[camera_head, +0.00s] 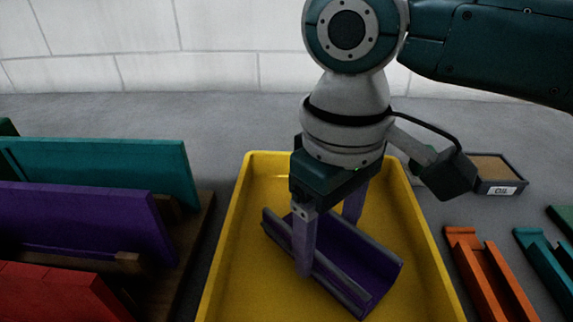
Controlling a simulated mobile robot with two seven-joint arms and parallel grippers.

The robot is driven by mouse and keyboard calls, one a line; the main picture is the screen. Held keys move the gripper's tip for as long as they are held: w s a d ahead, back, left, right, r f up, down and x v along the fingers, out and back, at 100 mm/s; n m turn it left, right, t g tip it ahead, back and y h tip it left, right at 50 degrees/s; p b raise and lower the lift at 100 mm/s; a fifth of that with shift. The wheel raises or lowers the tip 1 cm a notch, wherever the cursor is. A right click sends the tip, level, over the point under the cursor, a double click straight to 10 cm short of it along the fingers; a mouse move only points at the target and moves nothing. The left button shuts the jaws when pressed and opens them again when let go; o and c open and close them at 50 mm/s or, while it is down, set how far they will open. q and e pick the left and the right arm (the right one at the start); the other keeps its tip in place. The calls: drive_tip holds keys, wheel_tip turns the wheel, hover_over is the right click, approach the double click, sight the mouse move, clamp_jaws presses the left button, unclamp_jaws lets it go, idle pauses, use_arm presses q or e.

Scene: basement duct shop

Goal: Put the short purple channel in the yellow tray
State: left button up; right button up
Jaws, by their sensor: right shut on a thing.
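The short purple channel (352,262) lies at a slant inside the yellow tray (236,225), low near its floor. I cannot tell whether it touches the floor. My right gripper (328,245) points down over the tray and is shut on the channel. One finger is on the outside of the channel's near wall, and the other shows behind, partly hidden by the channel and the gripper body. My left gripper is not in view.
A wooden rack (197,235) on the left holds teal, purple and red panels upright. Right of the tray lie an orange channel (488,275) and a teal channel (548,262). A small box labelled OIL (502,188) stands behind them.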

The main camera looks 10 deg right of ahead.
sight(325, 255)
drive_tip(key=o, duration=1.4)
drive_tip(key=shift+c, duration=0.2)
wheel_tip(325, 255, up, 12)
drive_tip(key=p, duration=0.1)
drive_tip(key=shift+p, duration=0.4)
drive_tip(key=shift+r, duration=0.1)
